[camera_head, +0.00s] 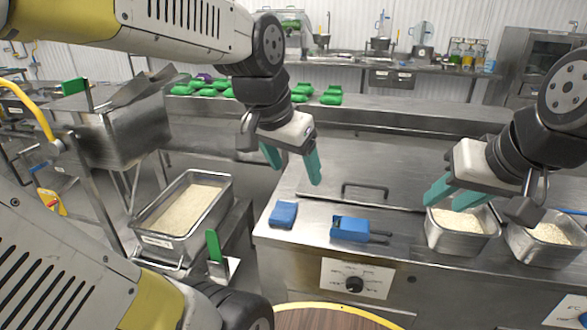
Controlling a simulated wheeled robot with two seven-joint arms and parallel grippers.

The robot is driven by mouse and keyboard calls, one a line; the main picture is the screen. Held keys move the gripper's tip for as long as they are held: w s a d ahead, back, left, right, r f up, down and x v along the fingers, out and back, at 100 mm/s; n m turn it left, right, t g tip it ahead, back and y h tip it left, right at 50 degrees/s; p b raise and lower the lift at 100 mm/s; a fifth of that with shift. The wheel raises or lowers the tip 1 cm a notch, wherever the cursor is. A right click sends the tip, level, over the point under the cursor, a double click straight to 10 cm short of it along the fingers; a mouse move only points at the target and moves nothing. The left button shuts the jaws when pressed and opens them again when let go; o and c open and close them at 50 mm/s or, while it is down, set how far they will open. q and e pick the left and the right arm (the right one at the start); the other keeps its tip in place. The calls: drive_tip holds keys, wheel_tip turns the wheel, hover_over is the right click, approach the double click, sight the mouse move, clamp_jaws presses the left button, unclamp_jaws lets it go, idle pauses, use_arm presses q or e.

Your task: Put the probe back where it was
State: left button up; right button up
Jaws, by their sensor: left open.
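I cannot tell for certain which thing is the probe. A blue box-shaped device (349,228) with dark prongs at its right side lies on the steel counter near the front edge. A smaller flat blue block (283,214) lies to its left. My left gripper (292,168) is open and empty, in the air above and behind the blue block, touching nothing that I can see. My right gripper (447,205) has its teal fingers apart with nothing visible between them. It is over the left rim of a steel rice pan at the right.
Two steel pans of rice, a left one (463,244) and a right one (550,250), stand at the counter's right. A larger rice tray (158,241) is at the left. A handle (365,187) rises from the counter. Green bags (215,88) lie on the back table.

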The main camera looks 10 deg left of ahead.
use_arm(q)
drive_tip(key=s+n, duration=0.1)
drive_tip(key=s+a+n+t, duration=0.1)
drive_tip(key=s, duration=0.1)
drive_tip(key=s+n, duration=0.1)
drive_tip(key=shift+s+a+r+n+t, duration=0.1)
drive_tip(key=shift+s+a+n+t, duration=0.1)
drive_tip(key=shift+a+n+t, duration=0.1)
idle(1.0)
